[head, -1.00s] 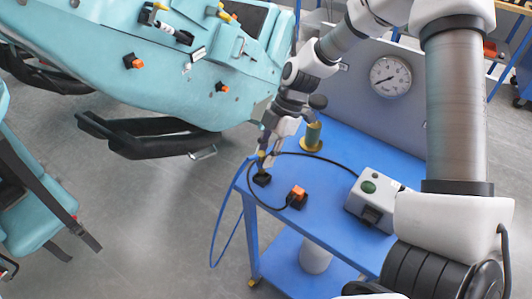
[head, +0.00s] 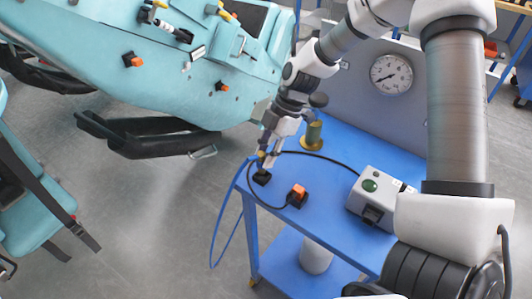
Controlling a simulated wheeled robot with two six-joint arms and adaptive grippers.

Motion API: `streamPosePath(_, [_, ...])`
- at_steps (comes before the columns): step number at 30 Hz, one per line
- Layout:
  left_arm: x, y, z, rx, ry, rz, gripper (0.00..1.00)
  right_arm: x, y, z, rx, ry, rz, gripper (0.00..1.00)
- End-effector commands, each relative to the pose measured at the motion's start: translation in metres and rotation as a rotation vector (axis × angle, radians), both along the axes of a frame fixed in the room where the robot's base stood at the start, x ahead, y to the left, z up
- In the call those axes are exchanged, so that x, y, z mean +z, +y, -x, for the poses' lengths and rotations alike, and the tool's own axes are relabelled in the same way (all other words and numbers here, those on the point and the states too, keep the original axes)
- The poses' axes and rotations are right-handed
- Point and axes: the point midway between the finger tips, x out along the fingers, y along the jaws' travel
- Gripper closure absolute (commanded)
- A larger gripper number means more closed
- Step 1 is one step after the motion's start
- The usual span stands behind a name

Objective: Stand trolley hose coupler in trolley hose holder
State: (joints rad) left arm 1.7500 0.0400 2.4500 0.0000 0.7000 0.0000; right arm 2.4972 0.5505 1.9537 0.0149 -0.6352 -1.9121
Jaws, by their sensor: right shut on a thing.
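The blue trolley (head: 345,160) stands at the middle right. A small black holder (head: 262,178) sits on its top near the left corner, and I take it for the hose holder. My right gripper (head: 264,157) points down just above it, shut on the hose coupler (head: 262,155), a small brass-coloured piece mostly hidden by the fingers. A thin blue hose (head: 223,225) loops down beside the trolley's left edge. The coupler's lower end is at or just above the holder; I cannot tell whether it is inside. My left gripper is not in view.
An orange-topped black plug (head: 298,194) stands near the holder, its black cable running to a grey box (head: 378,198) with a green button. A turquoise coaster car (head: 150,60) fills the upper left.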

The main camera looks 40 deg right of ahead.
Motion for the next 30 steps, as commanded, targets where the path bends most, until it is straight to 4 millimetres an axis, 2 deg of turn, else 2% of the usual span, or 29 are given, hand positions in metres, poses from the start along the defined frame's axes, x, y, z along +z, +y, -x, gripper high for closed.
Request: streamPosePath(30, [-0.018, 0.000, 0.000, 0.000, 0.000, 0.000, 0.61, -0.019, 0.000, 0.000, 0.000, 0.000, 0.000, 1.00])
